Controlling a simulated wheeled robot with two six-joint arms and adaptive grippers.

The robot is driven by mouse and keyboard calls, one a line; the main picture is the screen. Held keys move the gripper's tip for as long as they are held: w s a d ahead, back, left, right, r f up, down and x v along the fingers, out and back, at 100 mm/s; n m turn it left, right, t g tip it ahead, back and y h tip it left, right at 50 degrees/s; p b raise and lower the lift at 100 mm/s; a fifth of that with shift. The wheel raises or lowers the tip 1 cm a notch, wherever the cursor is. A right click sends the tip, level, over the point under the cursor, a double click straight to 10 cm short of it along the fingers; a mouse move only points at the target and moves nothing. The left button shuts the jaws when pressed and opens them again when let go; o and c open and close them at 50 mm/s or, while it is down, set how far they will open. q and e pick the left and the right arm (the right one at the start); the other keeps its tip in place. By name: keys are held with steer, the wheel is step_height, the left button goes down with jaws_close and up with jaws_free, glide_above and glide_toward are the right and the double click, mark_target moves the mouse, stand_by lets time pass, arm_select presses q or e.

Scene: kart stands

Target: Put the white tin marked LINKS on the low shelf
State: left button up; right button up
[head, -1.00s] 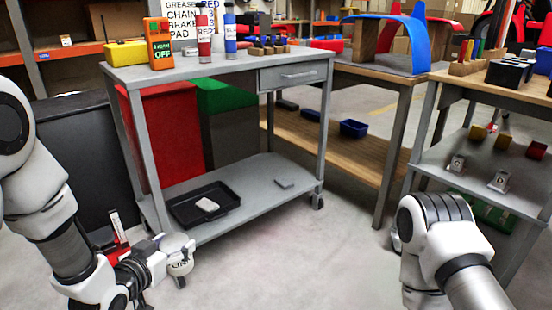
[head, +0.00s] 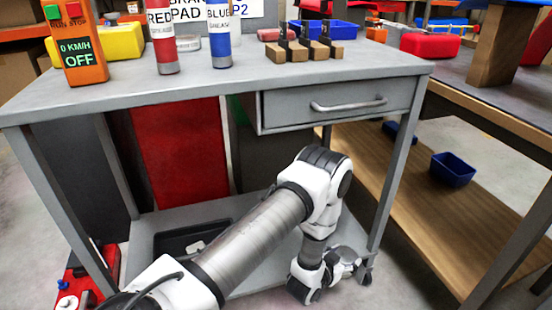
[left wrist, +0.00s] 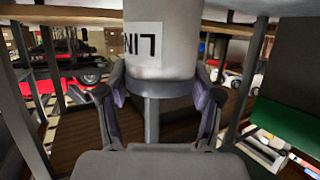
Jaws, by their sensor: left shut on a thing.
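The white tin shows large in the left wrist view (left wrist: 143,45), its label partly readable as "LIN". My left gripper (left wrist: 158,92) is shut on it, a finger on each side of its lower part. In the head view my left gripper (head: 340,268) is low, by the right front leg of the grey cart, with the tin's round top (head: 346,256) beside it. The grey cart's low shelf (head: 142,248) is partly hidden behind my left arm. Whether the tin is over this shelf or in front of it is unclear. My right gripper is not in view.
A black tray (head: 172,242) lies on the low shelf. A drawer (head: 345,105) hangs above my arm, under the cart top (head: 230,88). A wooden low shelf (head: 400,190) with a blue bin (head: 452,169) is at right. A red case (head: 80,280) stands at lower left.

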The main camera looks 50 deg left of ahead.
arm_select(q)
steer(key=shift+w+a+r+b, duration=0.1)
steer(key=shift+w+a+b, duration=0.15)
steer(key=shift+b, duration=0.05)
steer(key=w+a+f+b, duration=0.1)
steer(key=w+a+b, duration=0.1)
steer(key=w+b, duration=0.1)
steer(key=w+a+f+b, duration=0.2)
steer(key=w+a+b, duration=0.1)
steer(key=w, duration=0.2)
steer(key=w+a+f+b, duration=0.2)
steer(key=w+a+b, duration=0.1)
steer(key=w, duration=0.1)
steer(key=shift+w+a+f+b, duration=0.15)
steer(key=shift+w+a+b, duration=0.05)
steer(key=shift+w+b, duration=0.15)
steer(key=shift+r, duration=0.25)
steer(key=shift+f, duration=0.2)
steer(key=o, duration=1.4)
steer(key=shift+o, duration=0.2)
steer(key=shift+r, duration=0.15)
